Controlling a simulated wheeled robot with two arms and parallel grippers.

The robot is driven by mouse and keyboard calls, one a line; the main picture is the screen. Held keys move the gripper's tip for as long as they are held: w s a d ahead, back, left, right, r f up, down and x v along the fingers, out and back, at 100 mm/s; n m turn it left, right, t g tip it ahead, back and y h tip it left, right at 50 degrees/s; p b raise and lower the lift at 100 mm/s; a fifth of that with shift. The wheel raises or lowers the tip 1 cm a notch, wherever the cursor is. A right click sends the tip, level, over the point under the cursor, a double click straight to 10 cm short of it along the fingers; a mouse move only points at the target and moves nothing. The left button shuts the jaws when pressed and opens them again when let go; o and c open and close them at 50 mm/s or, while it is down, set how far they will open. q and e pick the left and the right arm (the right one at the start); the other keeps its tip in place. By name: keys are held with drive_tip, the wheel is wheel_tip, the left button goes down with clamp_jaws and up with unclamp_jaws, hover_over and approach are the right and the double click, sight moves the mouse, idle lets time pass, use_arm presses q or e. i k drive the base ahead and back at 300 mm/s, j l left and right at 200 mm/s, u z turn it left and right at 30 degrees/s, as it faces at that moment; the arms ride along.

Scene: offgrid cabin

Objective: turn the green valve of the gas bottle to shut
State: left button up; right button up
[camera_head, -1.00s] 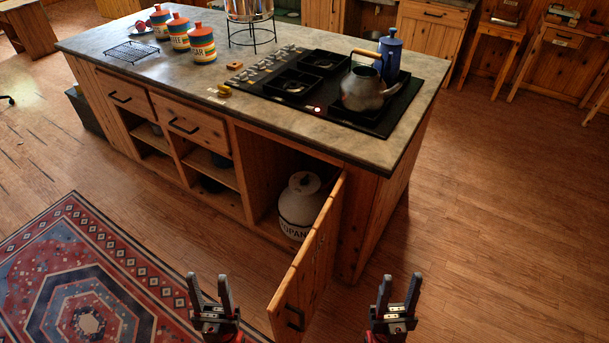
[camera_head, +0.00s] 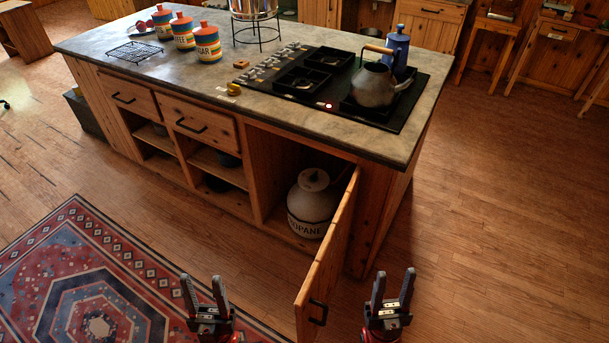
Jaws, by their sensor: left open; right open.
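The gas bottle (camera_head: 311,203) is white and rounded, with dark lettering that reads in part "PANE". It stands upright inside the open cupboard of the kitchen island. A pale collar tops it; I cannot make out a green valve there. My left gripper (camera_head: 204,287) is open and empty, low in the view over the rug's edge, left of the cupboard door. My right gripper (camera_head: 392,284) is open and empty, low in the view, right of the door. Both are well apart from the bottle.
The cupboard door (camera_head: 328,262) swings out towards me and stands between my grippers, partly screening the bottle's right side. The island's stone top (camera_head: 200,80) overhangs the cupboard. A kettle (camera_head: 373,85) sits on the black hob. Wooden floor (camera_head: 480,220) is clear to the right.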

sight(313, 178)
drive_tip(key=i+j, duration=0.1)
drive_tip(key=j, duration=0.45)
drive_tip(key=i+j, duration=0.1)
drive_tip(key=j, duration=1)
drive_tip(key=i+j, duration=0.2)
drive_tip(key=i, duration=0.35)
drive_tip(key=i+j, duration=0.15)
drive_tip(key=i, duration=0.4)
drive_tip(key=i+l, duration=0.55)
drive_tip(key=i, duration=0.2)
